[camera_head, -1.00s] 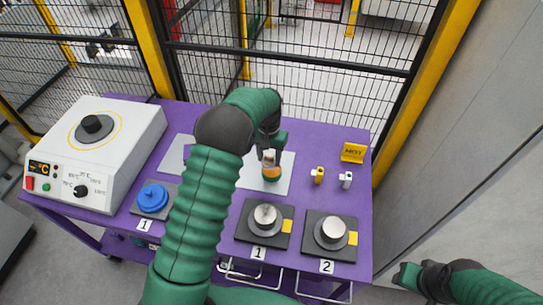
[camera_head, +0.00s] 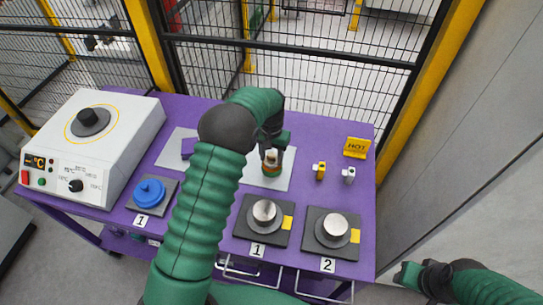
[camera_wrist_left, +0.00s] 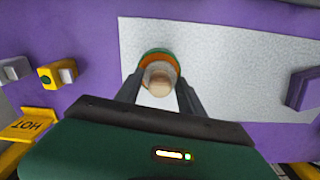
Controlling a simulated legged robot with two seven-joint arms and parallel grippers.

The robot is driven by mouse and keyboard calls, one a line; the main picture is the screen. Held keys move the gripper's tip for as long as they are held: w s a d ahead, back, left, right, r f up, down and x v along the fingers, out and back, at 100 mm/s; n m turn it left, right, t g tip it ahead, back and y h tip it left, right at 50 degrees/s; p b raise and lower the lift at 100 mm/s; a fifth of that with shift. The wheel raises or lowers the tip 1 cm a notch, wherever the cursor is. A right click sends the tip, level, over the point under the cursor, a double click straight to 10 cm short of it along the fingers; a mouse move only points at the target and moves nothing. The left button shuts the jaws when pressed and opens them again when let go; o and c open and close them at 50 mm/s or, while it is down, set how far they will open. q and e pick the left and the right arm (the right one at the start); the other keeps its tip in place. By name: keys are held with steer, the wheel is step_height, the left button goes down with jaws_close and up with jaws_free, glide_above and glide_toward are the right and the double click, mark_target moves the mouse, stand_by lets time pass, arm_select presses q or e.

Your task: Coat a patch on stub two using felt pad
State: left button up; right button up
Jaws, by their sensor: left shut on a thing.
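Stub two is a silver cylinder (camera_head: 335,226) on a dark plate labelled 2, with a yellow tab at its right. My left gripper (camera_head: 271,160) is shut on the tan knob of a round knobbed piece (camera_wrist_left: 158,57) with orange and green bands. This piece is at the grey sheet; I cannot tell whether it touches it. A purple block (camera_head: 188,148) lies on the left of the sheet and shows in the wrist view (camera_wrist_left: 305,90). I cannot tell which piece is the felt pad. My right gripper (camera_head: 406,275) is off the table at the lower right; its jaws are unclear.
A similar stub (camera_head: 264,213) on plate 1 stands left of stub two. A blue-lidded item (camera_head: 150,193) and a white hotplate (camera_head: 95,150) are at the left. Small yellow (camera_head: 320,171) and white (camera_head: 348,175) pieces and a HOT sign (camera_head: 356,147) stand at the right.

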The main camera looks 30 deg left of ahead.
mark_target(272, 155)
arm_select(q)
steer(key=shift+d+f, duration=0.1)
steer(key=shift+d, duration=0.1)
steer(key=shift+a+f, duration=0.15)
steer(key=shift+f, duration=0.15)
steer(key=shift+s, duration=0.1)
stand_by(1.3)
step_height(272, 155, up, 7)
steer(key=p, duration=0.6)
stand_by(0.7)
